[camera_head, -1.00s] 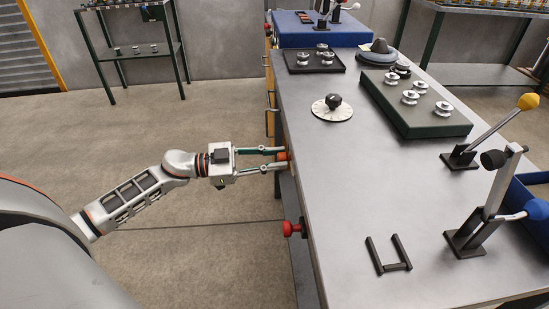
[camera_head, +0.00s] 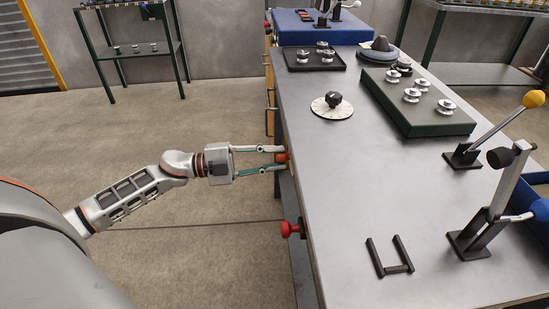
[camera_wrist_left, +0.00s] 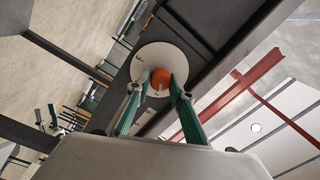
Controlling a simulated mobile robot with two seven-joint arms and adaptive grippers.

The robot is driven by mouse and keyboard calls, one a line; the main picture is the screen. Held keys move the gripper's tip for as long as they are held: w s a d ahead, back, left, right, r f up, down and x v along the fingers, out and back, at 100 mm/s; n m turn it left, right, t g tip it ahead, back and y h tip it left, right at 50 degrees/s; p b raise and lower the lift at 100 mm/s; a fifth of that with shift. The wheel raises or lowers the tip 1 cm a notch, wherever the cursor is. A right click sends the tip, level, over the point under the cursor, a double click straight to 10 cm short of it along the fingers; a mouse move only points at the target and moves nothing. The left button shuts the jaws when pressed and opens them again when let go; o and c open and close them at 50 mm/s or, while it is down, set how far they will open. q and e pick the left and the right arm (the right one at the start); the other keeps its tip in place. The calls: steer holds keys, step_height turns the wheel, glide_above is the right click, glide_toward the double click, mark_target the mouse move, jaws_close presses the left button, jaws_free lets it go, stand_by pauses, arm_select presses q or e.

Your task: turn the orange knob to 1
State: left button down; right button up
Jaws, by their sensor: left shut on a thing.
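The orange knob (camera_head: 282,157) sits on the near side face of the workbench (camera_head: 375,185), partly hidden by my fingers. In the left wrist view the orange knob (camera_wrist_left: 160,76) stands at the middle of a pale round dial plate (camera_wrist_left: 166,56). The dial has small marks and a few characters, too small to read. My left gripper (camera_head: 279,158) reaches in from the left and is shut on the knob, one finger on each side. In the left wrist view my left gripper (camera_wrist_left: 161,84) has its fingertips at the knob's sides. My right gripper is not in view.
A red knob (camera_head: 289,229) sticks out lower on the same bench side. On top are a black knob on a white dial (camera_head: 332,104), a black handle (camera_head: 389,256), levers (camera_head: 487,205) and a green block with spools (camera_head: 415,101). The floor left of the bench is clear.

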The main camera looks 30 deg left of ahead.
arm_select(q)
steer(key=shift+m, duration=0.5)
steer(key=c, duration=1.8)
jaws_free()
steer(key=shift+o, duration=0.2)
steer(key=v, duration=1.2)
